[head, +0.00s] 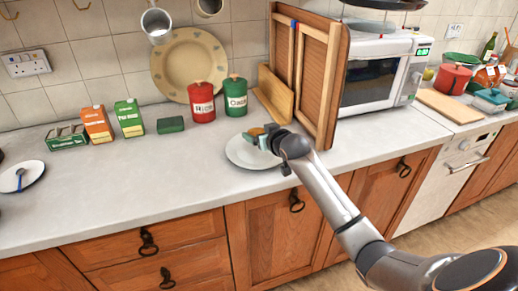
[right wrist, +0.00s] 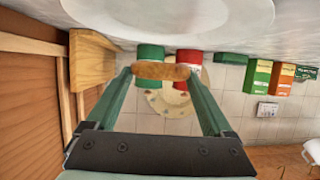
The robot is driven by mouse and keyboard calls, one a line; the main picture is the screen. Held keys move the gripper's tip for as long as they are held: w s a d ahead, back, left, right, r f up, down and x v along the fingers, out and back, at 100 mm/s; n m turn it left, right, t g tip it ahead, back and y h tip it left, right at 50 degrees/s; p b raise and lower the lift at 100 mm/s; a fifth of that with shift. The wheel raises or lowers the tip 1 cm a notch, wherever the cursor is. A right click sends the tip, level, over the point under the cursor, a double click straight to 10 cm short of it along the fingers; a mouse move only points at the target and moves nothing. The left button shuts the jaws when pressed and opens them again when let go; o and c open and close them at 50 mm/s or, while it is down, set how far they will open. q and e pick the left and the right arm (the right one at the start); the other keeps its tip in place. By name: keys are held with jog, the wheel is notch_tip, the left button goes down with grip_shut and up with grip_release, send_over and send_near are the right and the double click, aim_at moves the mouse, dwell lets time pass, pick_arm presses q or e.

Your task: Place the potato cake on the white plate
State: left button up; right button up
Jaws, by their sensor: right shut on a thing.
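The white plate (head: 240,157) lies on the worktop in the middle of the head view. It also shows upside down along the top of the right wrist view (right wrist: 170,14). My right gripper (head: 262,135) is over the plate. Its two green fingers are shut on the brown, oblong potato cake (right wrist: 162,71), which lies across between the fingertips. In the head view the potato cake (head: 256,131) is a small orange-brown patch, partly hidden by the gripper. It looks held above the plate, apart from it. My left gripper is not in view.
A wooden board (head: 276,95) and a tall wooden panel (head: 309,75) stand just behind and right of the plate. Red (head: 201,103) and green (head: 236,97) canisters stand behind it. A microwave (head: 383,75) is to the right.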

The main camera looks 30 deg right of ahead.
aim_at(259, 154)
jog(key=shift+f, duration=2.5)
jog(key=shift+f, duration=0.1)
jog(key=o, duration=1.1)
jog(key=v, duration=1.2)
jog(key=shift+a+p, duration=0.1)
jog(key=shift+p, duration=0.2)
